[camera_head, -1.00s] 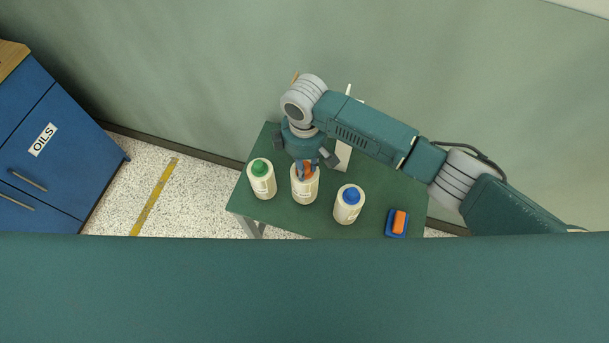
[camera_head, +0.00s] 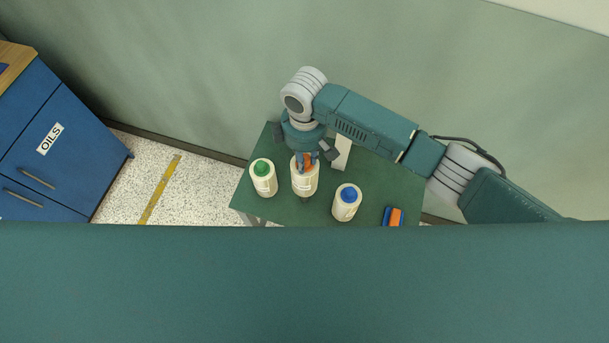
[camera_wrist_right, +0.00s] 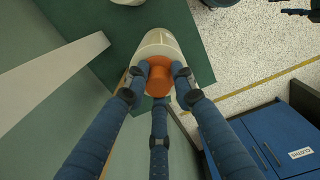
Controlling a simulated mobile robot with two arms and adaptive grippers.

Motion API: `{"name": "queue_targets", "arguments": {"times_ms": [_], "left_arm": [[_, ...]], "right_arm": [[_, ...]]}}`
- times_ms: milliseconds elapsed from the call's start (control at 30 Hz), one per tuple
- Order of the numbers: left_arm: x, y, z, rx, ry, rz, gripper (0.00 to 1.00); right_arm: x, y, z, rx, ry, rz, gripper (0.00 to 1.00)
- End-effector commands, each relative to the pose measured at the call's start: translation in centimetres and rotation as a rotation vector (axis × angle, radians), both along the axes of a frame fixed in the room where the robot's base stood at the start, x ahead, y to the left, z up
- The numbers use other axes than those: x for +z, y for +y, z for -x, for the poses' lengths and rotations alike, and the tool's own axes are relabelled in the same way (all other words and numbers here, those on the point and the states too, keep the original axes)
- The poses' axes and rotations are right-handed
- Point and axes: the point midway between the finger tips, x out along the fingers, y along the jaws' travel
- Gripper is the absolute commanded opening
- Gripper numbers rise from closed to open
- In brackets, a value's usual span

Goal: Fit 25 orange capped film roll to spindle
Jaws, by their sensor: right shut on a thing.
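The white film roll with the orange cap (camera_head: 304,184) is upright at the middle of the green table. My right gripper (camera_head: 307,163) points down from above and is shut on its cap. A dark patch under the roll suggests it is slightly above the tabletop. In the right wrist view, the fingers (camera_wrist_right: 158,82) close around the orange cap (camera_wrist_right: 159,72), with the white body (camera_wrist_right: 158,42) beyond it. I cannot make out a spindle for certain. A white upright strip (camera_head: 342,152) stands behind the gripper. My left gripper is not in view.
A green-capped roll (camera_head: 263,182) stands to the left and a blue-capped roll (camera_head: 346,206) to the right on the table (camera_head: 281,210). A blue and orange item (camera_head: 393,216) lies at the right front. A blue cabinet labelled OILS (camera_head: 75,145) stands far left.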

Motion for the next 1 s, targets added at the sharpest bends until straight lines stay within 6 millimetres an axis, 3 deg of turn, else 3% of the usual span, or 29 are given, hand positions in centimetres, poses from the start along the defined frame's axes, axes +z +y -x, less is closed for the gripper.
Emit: {"name": "queue_targets", "arguments": {"times_ms": [333, 1000], "left_arm": [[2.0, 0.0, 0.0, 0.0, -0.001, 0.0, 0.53], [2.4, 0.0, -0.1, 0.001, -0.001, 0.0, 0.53]], "right_arm": [[2.0, 0.0, 0.0, 0.0, -0.001, -0.001, 0.0], [4.4, 0.0, 0.0, 0.0, 0.0, -0.001, 0.0]]}}
